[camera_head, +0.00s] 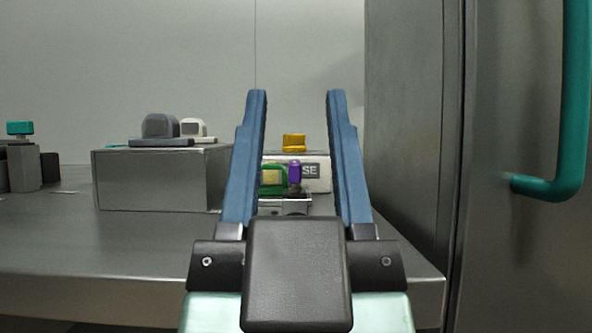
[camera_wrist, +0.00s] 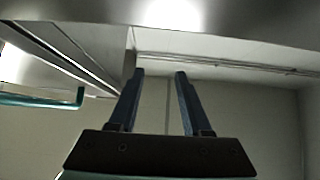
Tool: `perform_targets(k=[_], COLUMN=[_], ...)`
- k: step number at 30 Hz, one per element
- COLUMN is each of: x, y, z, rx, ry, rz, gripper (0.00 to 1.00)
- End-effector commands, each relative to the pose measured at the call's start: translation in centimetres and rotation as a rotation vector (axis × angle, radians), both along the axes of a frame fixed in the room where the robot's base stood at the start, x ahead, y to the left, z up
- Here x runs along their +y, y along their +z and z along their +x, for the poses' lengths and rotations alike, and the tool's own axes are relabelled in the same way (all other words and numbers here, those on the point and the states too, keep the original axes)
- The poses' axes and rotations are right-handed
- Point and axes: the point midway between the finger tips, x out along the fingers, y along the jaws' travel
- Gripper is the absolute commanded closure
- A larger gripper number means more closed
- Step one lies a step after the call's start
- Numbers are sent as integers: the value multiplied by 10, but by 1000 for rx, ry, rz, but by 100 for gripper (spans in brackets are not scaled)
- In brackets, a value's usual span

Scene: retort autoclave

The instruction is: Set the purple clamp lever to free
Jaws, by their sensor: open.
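The purple clamp lever (camera_head: 295,173) shows in the head view as a small upright knob, just right of a green-framed part with a yellowish face (camera_head: 271,179). It stands on a low metallic base (camera_head: 284,206) on the bench. My gripper (camera_head: 297,92) is open and empty, its two blue fingers pointing up and away. In the head view the lever appears between the fingers, beyond them; I see no contact. The wrist view shows the open fingers (camera_wrist: 160,72) against wall and ceiling, without the lever. The lower part of the lever's base is partly hidden by my gripper.
A metal box (camera_head: 160,180) bears a grey part (camera_head: 160,127) at left. A teal-handled (camera_head: 572,110) metal door is at right. The bench (camera_head: 110,245) is clear in front left.

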Motion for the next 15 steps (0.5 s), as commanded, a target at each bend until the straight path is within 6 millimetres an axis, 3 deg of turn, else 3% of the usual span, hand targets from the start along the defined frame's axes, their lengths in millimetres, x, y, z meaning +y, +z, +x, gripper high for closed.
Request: perform_targets(k=[5,15], x=[0,0], y=[32,138], z=[0,1], rx=[0,2], ry=[0,-5], rz=[0,-3], gripper=[51,51])
